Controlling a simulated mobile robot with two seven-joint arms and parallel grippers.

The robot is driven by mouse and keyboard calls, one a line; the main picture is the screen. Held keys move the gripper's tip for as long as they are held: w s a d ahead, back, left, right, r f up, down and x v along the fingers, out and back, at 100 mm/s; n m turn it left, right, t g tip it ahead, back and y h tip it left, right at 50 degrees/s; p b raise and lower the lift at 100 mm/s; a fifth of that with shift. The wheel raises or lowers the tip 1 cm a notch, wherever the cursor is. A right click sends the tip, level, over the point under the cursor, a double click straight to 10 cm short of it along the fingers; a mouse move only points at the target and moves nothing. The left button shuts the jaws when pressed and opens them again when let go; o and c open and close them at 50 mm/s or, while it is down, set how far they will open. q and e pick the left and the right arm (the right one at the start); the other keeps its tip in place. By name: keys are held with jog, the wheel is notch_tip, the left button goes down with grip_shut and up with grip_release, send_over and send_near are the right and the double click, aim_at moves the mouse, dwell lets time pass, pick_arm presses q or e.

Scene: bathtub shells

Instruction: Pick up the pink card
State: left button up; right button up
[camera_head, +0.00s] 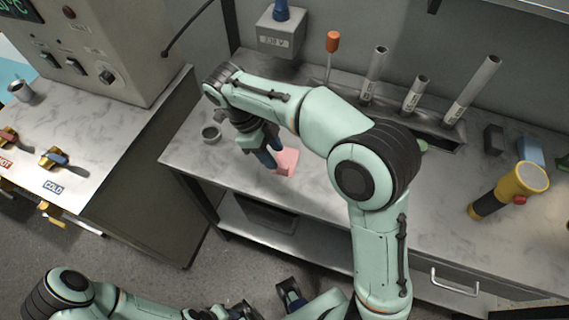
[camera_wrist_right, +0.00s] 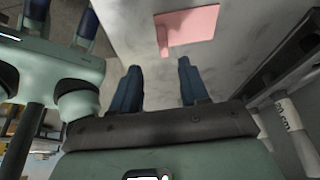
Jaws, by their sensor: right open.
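The pink card (camera_head: 289,160) lies flat on the worktop, close to the fingers of my right gripper (camera_head: 267,157). In the right wrist view the card (camera_wrist_right: 192,28) is beyond the fingertips, with a small pink block or tab at its lower left corner. My right gripper (camera_wrist_right: 157,72) is open, with nothing between its blue fingers. My left gripper (camera_wrist_right: 63,18) shows at the top left of the right wrist view, its two blue fingers apart and empty, away from the card.
Several upright tubes (camera_head: 414,95) stand in a rack behind. A yellow flashlight (camera_head: 508,190) and a blue block (camera_head: 530,150) are at the right. My right arm crosses above the worktop.

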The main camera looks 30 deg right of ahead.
aim_at(282, 166)
jog(key=x, duration=0.4)
jog(key=b+x, duration=0.1)
jog(key=x, duration=0.2)
jog(key=shift+w+f, duration=0.2)
jog(key=shift+w, duration=0.1)
grip_shut()
